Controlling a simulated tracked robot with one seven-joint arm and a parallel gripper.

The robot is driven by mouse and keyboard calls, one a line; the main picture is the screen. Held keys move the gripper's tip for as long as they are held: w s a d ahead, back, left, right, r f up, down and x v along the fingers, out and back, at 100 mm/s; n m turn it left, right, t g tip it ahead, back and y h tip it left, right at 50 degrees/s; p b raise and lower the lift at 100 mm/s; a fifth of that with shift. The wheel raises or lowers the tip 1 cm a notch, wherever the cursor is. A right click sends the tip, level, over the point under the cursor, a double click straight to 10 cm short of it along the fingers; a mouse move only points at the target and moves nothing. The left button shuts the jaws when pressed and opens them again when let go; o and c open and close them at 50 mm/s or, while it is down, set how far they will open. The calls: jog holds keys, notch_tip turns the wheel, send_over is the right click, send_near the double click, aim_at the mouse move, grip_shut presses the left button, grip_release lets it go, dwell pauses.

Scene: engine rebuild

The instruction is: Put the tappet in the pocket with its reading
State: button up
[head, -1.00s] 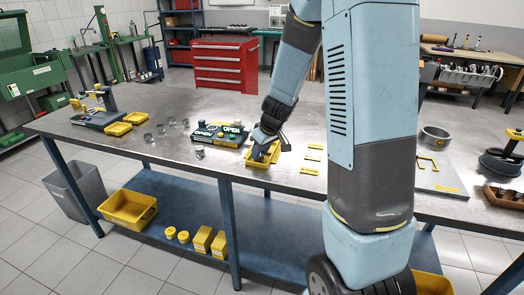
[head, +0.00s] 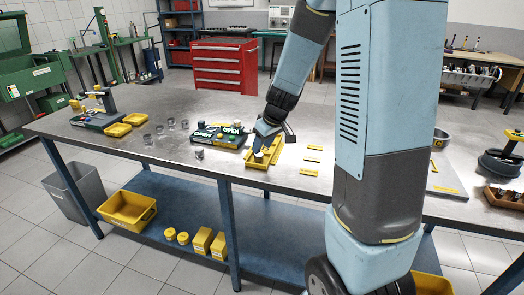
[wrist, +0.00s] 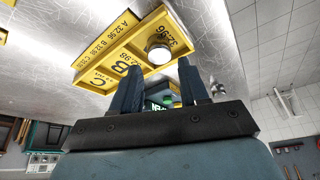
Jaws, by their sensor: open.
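The tappet (wrist: 158,53), a bright round metal cup, sits in an end pocket of the yellow tray (wrist: 85,81). The floor of that pocket reads 32.96; the middle pocket is marked B 32.98 and the other end C. In the head view the tappet (head: 258,156) shows as a grey cylinder in the near left part of the tray (head: 282,160). My gripper (wrist: 160,72) is open, with its two fingers apart and nothing between them. In the head view my gripper (head: 264,143) is just above the tray. The fingers appear clear of the tappet.
A dark gauge block (head: 212,141) with green OPEN displays stands left of the tray. Several loose metal tappets (head: 171,123) stand further left on the bench. Yellow label plates (head: 312,159) lie to the right. Two small yellow trays (head: 118,129) sit at the far left.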

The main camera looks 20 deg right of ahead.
jog(key=s+r+m, duration=0.2)
jog(key=s+r, duration=1.2)
jog(key=r, duration=0.2)
jog(key=s+r+m+t+h, duration=0.1)
jog(key=s+r+m+h, duration=0.1)
jog(key=s, duration=1)
jog(key=shift+s+a+r+m+t, duration=0.15)
jog(key=shift+s+r+m+t, duration=0.15)
jog(key=shift+r+m, duration=0.3)
